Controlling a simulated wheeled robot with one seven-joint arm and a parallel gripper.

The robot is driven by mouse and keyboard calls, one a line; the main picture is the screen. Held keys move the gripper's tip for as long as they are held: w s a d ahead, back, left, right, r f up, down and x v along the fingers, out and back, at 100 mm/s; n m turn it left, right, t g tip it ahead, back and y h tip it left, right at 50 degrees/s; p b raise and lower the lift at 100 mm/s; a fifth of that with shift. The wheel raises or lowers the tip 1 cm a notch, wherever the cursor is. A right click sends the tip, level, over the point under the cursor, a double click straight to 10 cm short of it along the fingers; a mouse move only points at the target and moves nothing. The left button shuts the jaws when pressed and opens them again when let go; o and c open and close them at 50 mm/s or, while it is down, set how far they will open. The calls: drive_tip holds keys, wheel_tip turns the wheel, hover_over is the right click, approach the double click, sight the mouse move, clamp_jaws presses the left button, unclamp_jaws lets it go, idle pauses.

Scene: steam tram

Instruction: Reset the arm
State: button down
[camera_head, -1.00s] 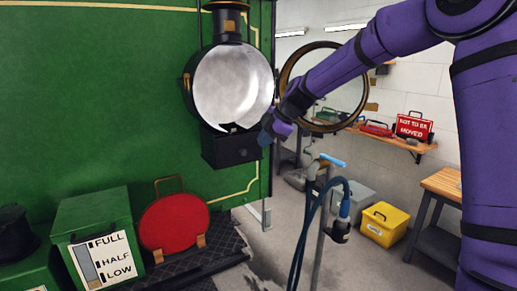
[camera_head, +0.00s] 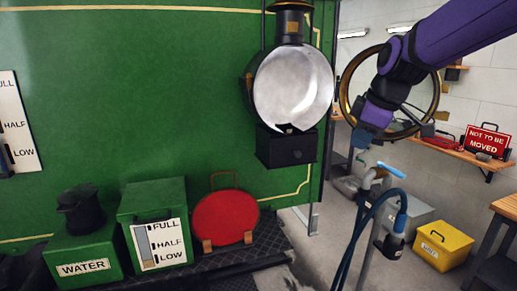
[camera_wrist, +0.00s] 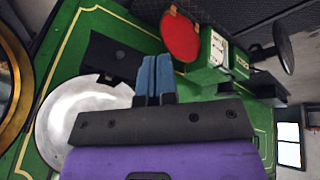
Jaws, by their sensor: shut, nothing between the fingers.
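My purple arm reaches in from the upper right of the head view. My gripper (camera_head: 364,136) has blue fingers and hangs in front of the open round glass door (camera_head: 343,92) of the lamp. In the wrist view the two blue fingertips (camera_wrist: 156,72) are together with nothing between them. The lamp (camera_head: 293,86), with a bright silver bowl and black chimney, is on the green tram side to the left of my gripper, apart from it. The silver bowl also shows in the wrist view (camera_wrist: 62,125), partly behind the gripper body.
A standpipe (camera_head: 372,205) with a blue handle and hose stands below my gripper. A red disc (camera_head: 225,217), gauge box (camera_head: 152,205) and water box (camera_head: 88,247) sit at the tram's foot. A yellow box (camera_head: 441,245) is on the floor; a shelf (camera_head: 455,152) holds a red sign.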

drive_tip(key=s+d+m, duration=0.2)
drive_tip(key=s+m, duration=0.2)
drive_tip(key=s, duration=0.4)
drive_tip(key=s+d+f+m+h, duration=0.1)
drive_tip(key=s+d+m, duration=0.2)
drive_tip(key=s, duration=0.5)
drive_tip(key=s+d+m+t+h, duration=0.1)
drive_tip(key=s+d+m, duration=0.1)
drive_tip(key=s+m, duration=0.3)
drive_tip(key=s, duration=0.3)
drive_tip(key=shift+s+d+f+m, duration=0.25)
drive_tip(key=shift+s+f+m, duration=0.1)
drive_tip(key=shift+f+m, duration=0.05)
